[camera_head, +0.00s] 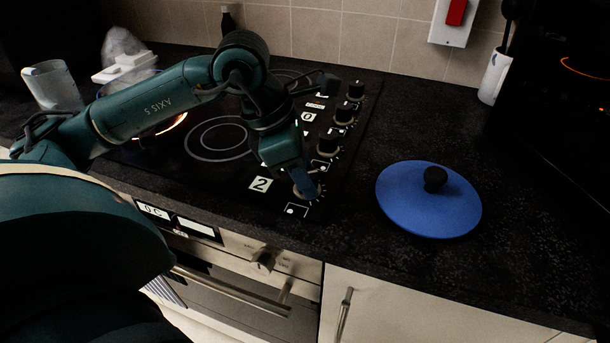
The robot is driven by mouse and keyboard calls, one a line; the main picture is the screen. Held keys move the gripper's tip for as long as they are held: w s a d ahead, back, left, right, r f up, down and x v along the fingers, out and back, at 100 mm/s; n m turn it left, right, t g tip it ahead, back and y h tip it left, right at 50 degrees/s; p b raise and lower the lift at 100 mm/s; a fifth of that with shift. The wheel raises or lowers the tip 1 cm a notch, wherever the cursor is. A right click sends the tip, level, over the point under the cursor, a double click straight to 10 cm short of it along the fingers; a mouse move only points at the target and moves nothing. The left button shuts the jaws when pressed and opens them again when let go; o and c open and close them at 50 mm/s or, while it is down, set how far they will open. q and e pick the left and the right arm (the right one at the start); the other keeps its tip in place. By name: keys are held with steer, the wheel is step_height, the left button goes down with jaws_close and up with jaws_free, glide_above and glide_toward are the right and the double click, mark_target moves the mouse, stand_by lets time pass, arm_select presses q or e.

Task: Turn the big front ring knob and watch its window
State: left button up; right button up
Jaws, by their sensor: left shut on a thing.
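The hob (215,180) is black glass with a column of dark knobs along its right side. My left gripper (306,188) points down at the front-most knob (313,196) and is shut on it; the fingers hide most of the knob. A white window (261,184) to the left of this knob reads 2. A window (307,116) farther back reads 0. A ring (178,122) at the left of the hob glows orange, partly hidden behind my left arm. The ring (217,139) in the middle shows grey outlines and no glow. My right gripper is not in view.
A blue lid (412,203) with a black knob lies on the counter to the right of the hob. A clear container (52,86) stands at the back left. Below is an oven front with a handle (228,288). The counter around the lid is clear.

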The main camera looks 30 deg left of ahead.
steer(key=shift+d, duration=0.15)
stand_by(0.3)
arm_select(q)
steer(key=o, duration=1)
steer(key=shift+c, duration=0.2)
steer(key=p+v, duration=0.1)
steer(key=v, duration=1.2)
steer(key=shift+s, duration=0.15)
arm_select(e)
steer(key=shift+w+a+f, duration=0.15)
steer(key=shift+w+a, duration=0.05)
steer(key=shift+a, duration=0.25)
arm_select(q)
steer(key=shift+r+p, duration=0.15)
steer(key=shift+p, duration=0.15)
